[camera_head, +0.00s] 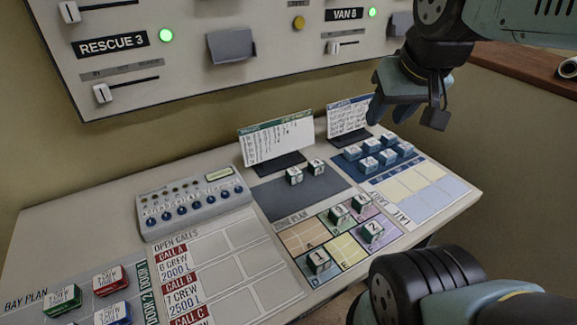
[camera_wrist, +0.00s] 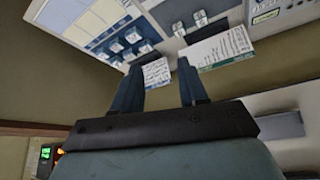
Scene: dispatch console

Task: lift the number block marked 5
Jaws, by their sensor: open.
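Several small blocks with white marked tops are in view, and I cannot tell which is the 5. Blue-sided blocks (camera_head: 368,162) stand in two rows on the blue panel at the right of the console; they also show in the wrist view (camera_wrist: 132,36). Two blocks (camera_head: 294,176) stand on a dark mat left of them. Green-sided blocks (camera_head: 319,262) stand on the zone plan, one seemingly marked 2 (camera_head: 373,232). My gripper (camera_head: 408,114) is open and empty, up above and behind the right end of the console; its two fingers also show in the wrist view (camera_wrist: 158,78).
Two upright cards (camera_head: 276,140) (camera_head: 349,117) stand behind the blocks. A grey button box (camera_head: 194,207) is left of the mat. Coloured blocks (camera_head: 62,299) lie on the bay plan. A wall panel (camera_head: 180,40) with sliders and lamps is above.

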